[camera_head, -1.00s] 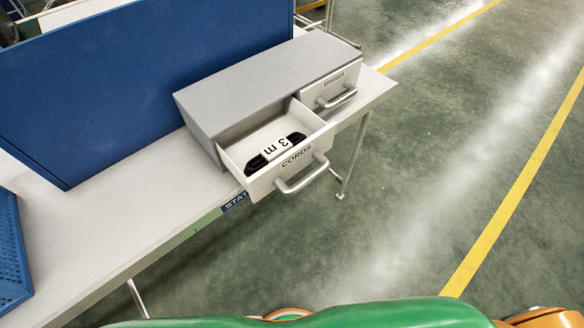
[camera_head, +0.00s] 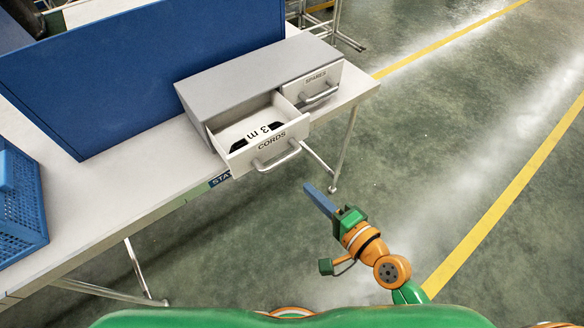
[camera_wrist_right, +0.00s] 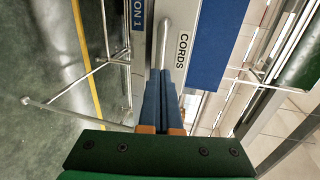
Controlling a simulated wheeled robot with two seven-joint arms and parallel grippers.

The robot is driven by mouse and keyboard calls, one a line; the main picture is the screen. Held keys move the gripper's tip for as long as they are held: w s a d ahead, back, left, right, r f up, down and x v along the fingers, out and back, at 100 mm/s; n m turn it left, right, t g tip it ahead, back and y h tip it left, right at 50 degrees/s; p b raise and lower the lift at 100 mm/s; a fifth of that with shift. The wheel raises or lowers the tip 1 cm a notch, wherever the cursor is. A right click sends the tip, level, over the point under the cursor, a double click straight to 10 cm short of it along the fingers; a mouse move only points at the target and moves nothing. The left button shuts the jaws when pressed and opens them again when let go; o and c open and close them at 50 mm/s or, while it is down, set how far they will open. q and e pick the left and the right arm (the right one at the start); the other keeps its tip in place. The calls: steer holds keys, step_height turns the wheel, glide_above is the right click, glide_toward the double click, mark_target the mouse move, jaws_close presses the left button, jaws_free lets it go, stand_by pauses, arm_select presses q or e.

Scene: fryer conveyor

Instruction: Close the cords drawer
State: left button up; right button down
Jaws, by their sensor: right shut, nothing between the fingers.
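The cords drawer (camera_head: 271,144), a white drawer with a bar handle (camera_head: 276,158), stands pulled out of the grey cabinet (camera_head: 253,69) on the bench. A black cord with a white "3 m" tag (camera_head: 264,133) lies inside it. My right gripper (camera_head: 307,186) is shut and empty, in front of and below the drawer, apart from it in the head view. In the right wrist view, its blue fingertips (camera_wrist_right: 163,76) point towards the drawer's handle (camera_wrist_right: 165,35) and the CORDS label; whether they touch is unclear. My left gripper is not in view.
The spares drawer (camera_head: 319,85) beside it looks shut. A blue panel (camera_head: 150,75) stands behind the cabinet on the left. A blue perforated crate (camera_head: 22,220) sits on the bench (camera_head: 110,210) at far left. Open floor lies to the right.

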mark_target(283, 164)
steer(key=x, duration=0.8)
steer(key=shift+w+a+f, duration=0.1)
steer(key=shift+w+a, duration=0.1)
steer(key=shift+w, duration=0.1)
